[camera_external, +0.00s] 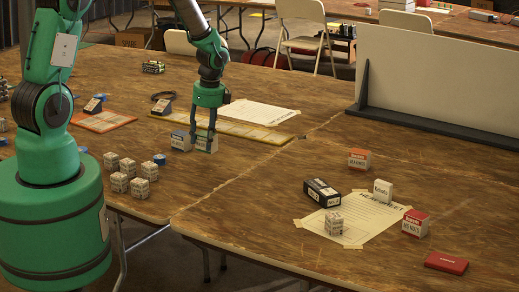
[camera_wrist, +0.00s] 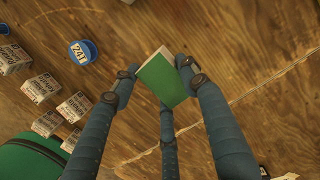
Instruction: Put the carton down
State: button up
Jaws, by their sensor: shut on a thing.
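The carton (camera_wrist: 162,78) has a green top and sits between the fingers of my gripper (camera_wrist: 158,80) in the wrist view. My gripper is shut on it. In the external view the carton (camera_external: 208,144) shows pale sides below my gripper (camera_external: 203,138), partly hidden by a finger. It looks upright and at or close to the wooden table; I cannot tell if it touches. A similar carton with a bluish top (camera_external: 180,141) stands just left of it in the external view.
Several small printed boxes (camera_external: 128,168) stand left of the gripper, with a blue roll (camera_wrist: 82,52) nearby. A yellow-edged strip (camera_external: 240,129) and paper sheet (camera_external: 262,113) lie behind. A right-hand sheet (camera_external: 370,222) has boxes around it. Table between is clear.

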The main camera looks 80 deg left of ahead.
aim_at(204, 151)
jog(key=shift+f+b, duration=0.4)
jog(key=shift+f, duration=1.4)
jog(key=shift+f, duration=0.1)
jog(key=o, duration=1.2)
jog(key=shift+o, duration=0.2)
jog(key=r+p, duration=0.1)
jog(key=r, duration=0.3)
jog(key=d+r, duration=0.1)
jog(key=r, duration=0.2)
jog(key=w+r+p, duration=0.1)
jog(key=r, duration=0.3)
jog(key=shift+d+r+p, duration=0.15)
jog(key=shift+r+p, duration=0.2)
jog(key=shift+r, duration=0.2)
jog(key=shift+w+d, duration=0.1)
